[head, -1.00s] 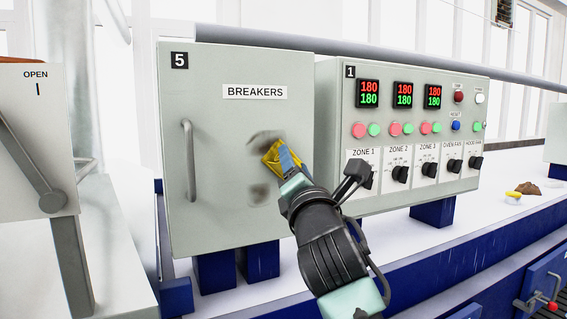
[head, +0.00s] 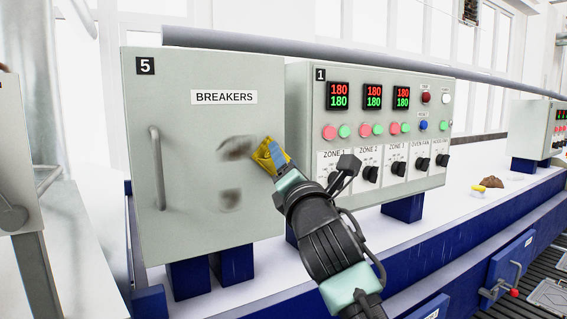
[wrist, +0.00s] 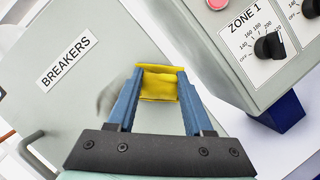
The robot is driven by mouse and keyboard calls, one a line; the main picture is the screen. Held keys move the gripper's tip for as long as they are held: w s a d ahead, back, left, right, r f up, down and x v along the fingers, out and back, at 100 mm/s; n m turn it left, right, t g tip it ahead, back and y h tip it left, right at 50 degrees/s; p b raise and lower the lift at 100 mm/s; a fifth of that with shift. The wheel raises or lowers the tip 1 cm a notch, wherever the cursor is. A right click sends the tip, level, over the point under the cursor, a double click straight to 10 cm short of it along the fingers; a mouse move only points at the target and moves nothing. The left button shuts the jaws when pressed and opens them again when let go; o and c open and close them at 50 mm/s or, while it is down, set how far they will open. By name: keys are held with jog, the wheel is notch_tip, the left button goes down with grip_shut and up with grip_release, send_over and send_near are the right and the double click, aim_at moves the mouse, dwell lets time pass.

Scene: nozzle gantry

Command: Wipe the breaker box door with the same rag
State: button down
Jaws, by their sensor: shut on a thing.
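The breaker box door (head: 195,120) is a grey-green panel with a "BREAKERS" label and a vertical handle (head: 156,168) at its left. Two dark smudges show on it, an upper one (head: 237,148) and a lower one (head: 230,199). My gripper (head: 275,155) is shut on a yellow rag (head: 265,156), at the right part of the door, just right of the upper smudge. In the wrist view the rag (wrist: 158,83) sits between the blue fingers, and part of a smudge shows left of them. I cannot tell whether the rag touches the door.
A zone control panel (head: 385,130) with displays, buttons and knobs stands close to the right of the breaker box. A brown lump (head: 491,182) and a small yellow-topped item (head: 479,192) lie on the white bench further right. A pipe runs behind the boxes.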

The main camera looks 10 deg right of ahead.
jog(key=shift+s+a+r+b, duration=0.15)
jog(key=shift+s+a+b, duration=0.5)
jog(key=shift+a, duration=1.55)
jog(key=shift+s+a+r+b, duration=0.15)
jog(key=shift+s+a+b, duration=0.5)
jog(key=shift+a, duration=1.6)
jog(key=shift+s+a+r+b, duration=0.25)
jog(key=shift+s+a, duration=0.6)
jog(key=shift+a, duration=1.35)
jog(key=shift+f, duration=0.1)
jog(key=shift+s+d+b, duration=0.15)
jog(key=shift+s+d, duration=0.2)
jog(key=shift+s, duration=0.6)
jog(key=shift+s+d+b, duration=0.2)
jog(key=shift+s+d, duration=0.1)
jog(key=shift+s, duration=0.6)
jog(key=shift+s+d+b, duration=0.15)
jog(key=shift+s+d, duration=0.2)
jog(key=shift+s, duration=0.6)
jog(key=shift+s+d, duration=0.25)
jog(key=shift+s, duration=0.5)
jog(key=shift+s+d, duration=0.25)
jog(key=shift+s, duration=0.45)
